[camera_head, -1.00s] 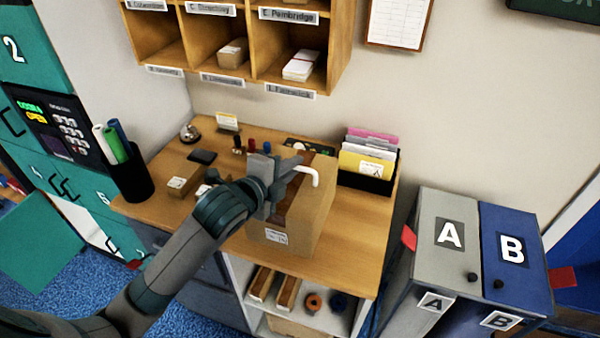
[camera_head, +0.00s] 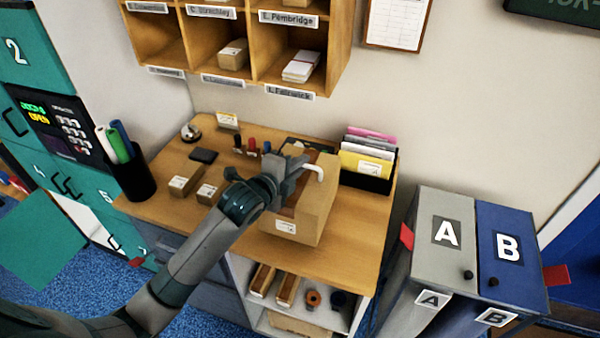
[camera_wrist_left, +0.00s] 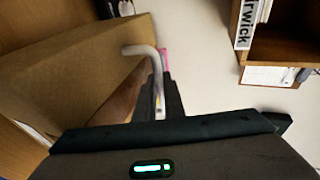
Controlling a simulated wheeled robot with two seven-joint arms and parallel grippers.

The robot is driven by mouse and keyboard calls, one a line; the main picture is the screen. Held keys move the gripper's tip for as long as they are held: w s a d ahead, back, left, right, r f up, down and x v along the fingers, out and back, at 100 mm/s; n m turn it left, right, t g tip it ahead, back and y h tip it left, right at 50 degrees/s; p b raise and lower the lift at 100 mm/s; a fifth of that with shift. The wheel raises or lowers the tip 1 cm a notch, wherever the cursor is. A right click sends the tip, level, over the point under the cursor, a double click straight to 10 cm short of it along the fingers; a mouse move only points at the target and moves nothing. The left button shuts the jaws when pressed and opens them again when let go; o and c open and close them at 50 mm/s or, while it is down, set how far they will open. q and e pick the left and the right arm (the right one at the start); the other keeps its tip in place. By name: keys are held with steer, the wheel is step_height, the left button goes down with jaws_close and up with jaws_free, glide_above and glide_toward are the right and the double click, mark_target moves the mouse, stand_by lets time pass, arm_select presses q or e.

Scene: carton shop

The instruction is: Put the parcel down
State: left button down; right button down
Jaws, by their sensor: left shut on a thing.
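The parcel (camera_head: 318,205) is a brown cardboard box with a white label on its front and a white handle on top. It is at the right-middle of the wooden counter (camera_head: 350,245), in front of the folder holder. My left gripper (camera_head: 292,180) is at its top, shut on the handle. In the left wrist view the parcel (camera_wrist_left: 75,70) fills the left, and the white handle runs down to the fingers (camera_wrist_left: 160,95). I cannot tell whether the parcel's underside touches the counter. My right gripper is not in view.
A black folder holder (camera_head: 368,180) stands behind and right of the parcel. Small boxes (camera_head: 186,186) and a black pen cup (camera_head: 132,178) are to the left. Pigeonholes (camera_head: 235,78) hang above. Bins A and B (camera_head: 447,270) stand at the right. The counter's front right is clear.

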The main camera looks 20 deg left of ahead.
arm_select(q)
step_height(320, 180, down, 2)
steer(key=shift+f+p, duration=0.15)
steer(key=shift+p, duration=0.45)
steer(key=shift+f, duration=0.35)
steer(key=c, duration=1.8)
jaws_free()
steer(key=shift+f, duration=0.15)
steer(key=shift+c, duration=0.2)
steer(key=shift+s, duration=0.1)
steer(key=shift+s, duration=0.1)
steer(key=b+v, duration=0.3)
steer(key=v, duration=0.7)
steer(key=shift+s+b, duration=0.3)
steer(key=shift+s, duration=0.05)
steer(key=shift+s+a+r, duration=0.15)
steer(key=shift+s+r, duration=0.2)
steer(key=shift+s, duration=0.15)
